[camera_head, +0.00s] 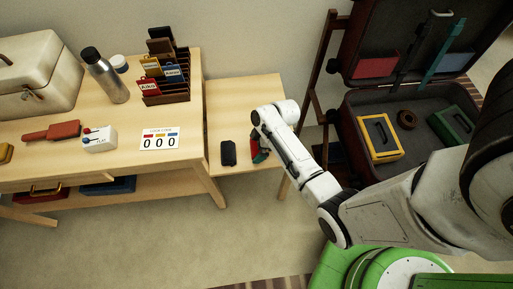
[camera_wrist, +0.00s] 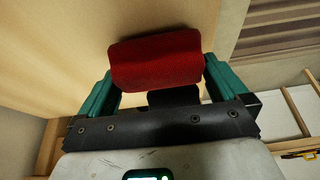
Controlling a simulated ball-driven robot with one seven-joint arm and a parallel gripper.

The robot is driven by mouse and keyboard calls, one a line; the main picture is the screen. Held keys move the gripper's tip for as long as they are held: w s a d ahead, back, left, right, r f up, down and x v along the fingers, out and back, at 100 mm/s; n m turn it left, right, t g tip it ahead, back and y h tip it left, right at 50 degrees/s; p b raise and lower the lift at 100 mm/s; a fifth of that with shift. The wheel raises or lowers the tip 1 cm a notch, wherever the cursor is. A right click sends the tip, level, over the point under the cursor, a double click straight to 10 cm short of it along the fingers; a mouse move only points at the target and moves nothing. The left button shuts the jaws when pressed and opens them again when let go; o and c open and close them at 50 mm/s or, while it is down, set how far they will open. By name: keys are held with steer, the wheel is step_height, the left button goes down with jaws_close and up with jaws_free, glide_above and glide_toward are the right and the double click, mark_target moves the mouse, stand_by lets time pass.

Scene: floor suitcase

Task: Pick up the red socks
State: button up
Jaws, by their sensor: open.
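The red socks (camera_wrist: 155,60) show in the wrist view as a rolled red bundle on the pale wooden surface. My gripper (camera_wrist: 158,88) has its two green fingers apart, one on each side of the bundle's near end. Whether the fingers touch the socks I cannot tell. In the head view, my gripper (camera_head: 259,152) is low over the small side table (camera_head: 262,95), and only a little red shows beside it. My arm hides most of the socks there.
A black phone-like object (camera_head: 228,153) lies just left of my gripper. The larger table (camera_head: 190,130) at left holds a scoreboard (camera_head: 159,139), a bottle (camera_head: 104,74) and a card rack (camera_head: 165,97). An open suitcase (camera_head: 370,105) with several items stands at right.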

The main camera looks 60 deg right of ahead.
steer(key=shift+x, duration=0.95)
steer(key=c, duration=0.7)
steer(key=shift+o, duration=0.2)
steer(key=shift+r, duration=0.15)
